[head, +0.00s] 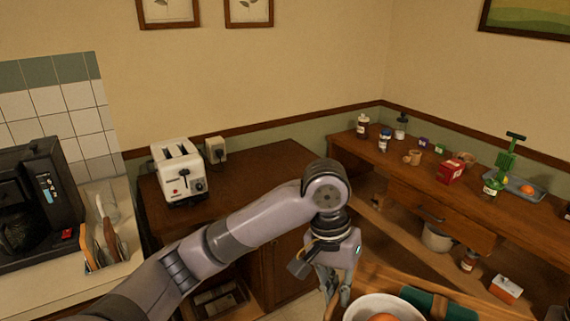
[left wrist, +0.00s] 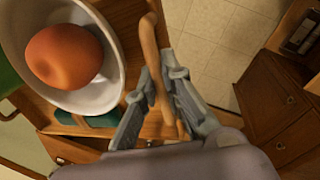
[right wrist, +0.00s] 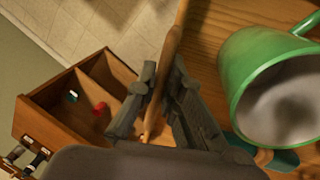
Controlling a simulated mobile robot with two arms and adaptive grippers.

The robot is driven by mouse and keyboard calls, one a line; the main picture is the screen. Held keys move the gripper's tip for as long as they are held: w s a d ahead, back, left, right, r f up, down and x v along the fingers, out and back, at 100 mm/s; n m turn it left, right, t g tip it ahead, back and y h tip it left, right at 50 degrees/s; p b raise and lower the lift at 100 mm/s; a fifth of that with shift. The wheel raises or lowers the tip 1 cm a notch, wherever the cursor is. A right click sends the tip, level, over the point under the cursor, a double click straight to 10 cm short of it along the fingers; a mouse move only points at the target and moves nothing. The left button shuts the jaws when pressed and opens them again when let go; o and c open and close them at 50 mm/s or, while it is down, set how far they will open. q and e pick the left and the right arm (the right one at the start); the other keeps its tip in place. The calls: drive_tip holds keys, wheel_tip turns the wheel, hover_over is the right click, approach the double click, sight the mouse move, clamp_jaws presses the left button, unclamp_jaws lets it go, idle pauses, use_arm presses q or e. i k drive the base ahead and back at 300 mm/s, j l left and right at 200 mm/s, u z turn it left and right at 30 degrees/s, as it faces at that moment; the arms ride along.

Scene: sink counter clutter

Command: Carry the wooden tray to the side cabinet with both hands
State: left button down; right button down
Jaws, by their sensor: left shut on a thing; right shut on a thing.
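The wooden tray (head: 395,277) shows at the bottom right of the head view, partly cut off. It carries a white bowl (head: 372,306) with a round orange-brown thing in it, and a dark green thing (head: 455,308). My left gripper (head: 337,287) is shut on the tray's raised edge; the grip also shows in the left wrist view (left wrist: 158,92). My right gripper (right wrist: 162,85) is shut on the tray's opposite edge in the right wrist view, where a green mug (right wrist: 240,75) stands on the tray. My right gripper is outside the head view.
A dark wooden cabinet (head: 262,163) with a white toaster (head: 180,172) stands against the back wall. A long wooden sideboard (head: 405,182) at right holds jars, boxes and a small tray. An open drawer (right wrist: 50,98) shows beside the tray. The counter with a coffee machine (head: 35,195) is at left.

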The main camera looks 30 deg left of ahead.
sight(274, 166)
drive_tip(key=i+l+u, duration=0.15)
drive_tip(key=i, duration=1)
drive_tip(key=i+u, duration=0.35)
drive_tip(key=i, duration=0.3)
drive_tip(key=i+u, duration=0.4)
drive_tip(key=i, duration=0.25)
drive_tip(key=i+u, duration=0.25)
drive_tip(key=i, duration=0.25)
drive_tip(key=i+l+u, duration=0.2)
drive_tip(key=i, duration=0.25)
drive_tip(key=u, duration=1.25)
